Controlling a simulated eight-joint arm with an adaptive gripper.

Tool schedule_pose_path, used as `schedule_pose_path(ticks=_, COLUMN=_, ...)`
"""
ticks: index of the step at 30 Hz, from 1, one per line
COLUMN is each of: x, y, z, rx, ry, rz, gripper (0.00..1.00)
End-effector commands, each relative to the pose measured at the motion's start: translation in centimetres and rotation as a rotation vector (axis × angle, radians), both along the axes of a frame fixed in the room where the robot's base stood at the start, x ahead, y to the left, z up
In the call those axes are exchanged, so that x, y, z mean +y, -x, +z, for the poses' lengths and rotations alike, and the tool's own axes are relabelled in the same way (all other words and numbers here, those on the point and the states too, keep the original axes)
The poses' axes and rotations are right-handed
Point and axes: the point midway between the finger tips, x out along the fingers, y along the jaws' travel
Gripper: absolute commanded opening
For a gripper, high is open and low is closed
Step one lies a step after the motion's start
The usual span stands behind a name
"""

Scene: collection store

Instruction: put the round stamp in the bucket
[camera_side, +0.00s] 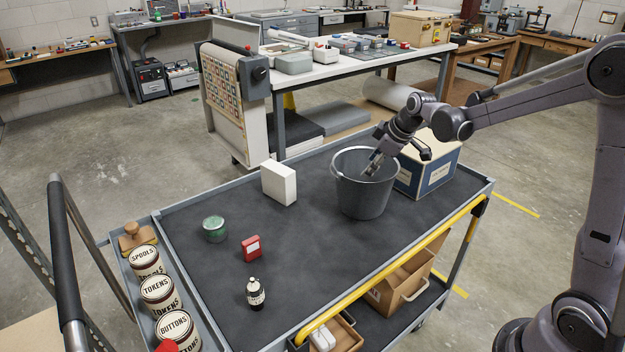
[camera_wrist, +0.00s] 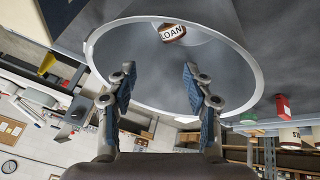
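The grey bucket (camera_side: 362,196) stands upright on the dark cart top, and its rim (camera_wrist: 250,55) surrounds the fingertips in the wrist view. A round piece with a brown edge and a pale face reading LOAN (camera_wrist: 172,33) lies inside the bucket; it looks like the round stamp. My gripper (camera_side: 375,163) points down into the bucket's mouth. Its two blue-padded fingers (camera_wrist: 160,80) are apart with nothing between them, clear of the LOAN piece.
A blue and white box (camera_side: 425,178) stands right behind the bucket. A white box (camera_side: 279,184), green tin (camera_side: 214,229), red box (camera_side: 251,248) and dark bottle (camera_side: 255,293) stand to the left. A wooden-handled stamp (camera_side: 134,236) and labelled tins (camera_side: 158,292) fill the side tray.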

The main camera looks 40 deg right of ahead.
Motion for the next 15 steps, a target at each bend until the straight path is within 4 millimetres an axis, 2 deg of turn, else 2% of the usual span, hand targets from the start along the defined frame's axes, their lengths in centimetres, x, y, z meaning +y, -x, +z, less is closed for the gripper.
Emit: schedule_pose_path(ticks=15, x=0.0, y=0.0, z=0.17, rx=0.0, ry=0.0, rz=0.0, gripper=0.51)
